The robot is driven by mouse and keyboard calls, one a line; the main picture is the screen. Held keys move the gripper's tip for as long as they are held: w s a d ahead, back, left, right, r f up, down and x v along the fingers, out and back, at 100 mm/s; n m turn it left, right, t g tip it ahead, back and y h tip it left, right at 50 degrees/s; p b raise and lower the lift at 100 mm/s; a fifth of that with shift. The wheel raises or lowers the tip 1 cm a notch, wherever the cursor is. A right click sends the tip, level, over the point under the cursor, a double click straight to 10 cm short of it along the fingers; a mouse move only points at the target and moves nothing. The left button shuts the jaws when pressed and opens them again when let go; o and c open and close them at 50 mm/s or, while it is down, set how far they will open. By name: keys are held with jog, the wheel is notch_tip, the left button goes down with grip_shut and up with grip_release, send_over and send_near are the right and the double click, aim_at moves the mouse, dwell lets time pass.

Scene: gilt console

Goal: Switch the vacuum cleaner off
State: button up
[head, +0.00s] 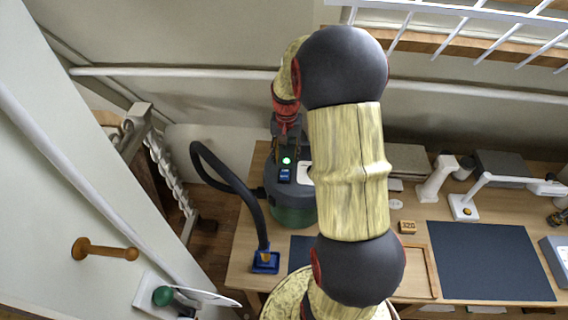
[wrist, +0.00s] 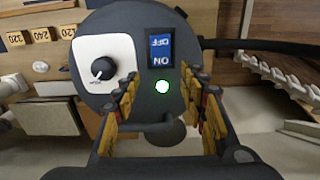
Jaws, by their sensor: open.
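The vacuum cleaner (head: 293,213) is a dark grey and green canister on the desk's left end. In the wrist view its grey top (wrist: 118,22) carries a blue rocker switch (wrist: 160,47) marked OFF and ON, with the ON half nearer my gripper. The switch also shows in the head view (head: 284,175). A green lamp (wrist: 162,87) glows beside the switch. I cannot tell surely which half is pressed in. My gripper (wrist: 160,82) is open and empty above the cleaner, its fingers on either side of the lamp, apparently not touching the switch.
A black dial (wrist: 103,69) on a white plate sits beside the switch. The black hose (head: 228,181) arcs left to a blue nozzle (head: 265,262). A dark mat (head: 490,260), a white lamp (head: 465,205) and number blocks lie to the right. A wall stands close behind.

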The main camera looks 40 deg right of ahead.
aim_at(285, 169)
notch_tip(285, 169, down, 5)
jog(key=shift+w+a+f, duration=0.1)
jog(key=shift+w+f, duration=0.05)
jog(key=shift+c, duration=1.4)
jog(key=c, duration=0.7)
grip_shut()
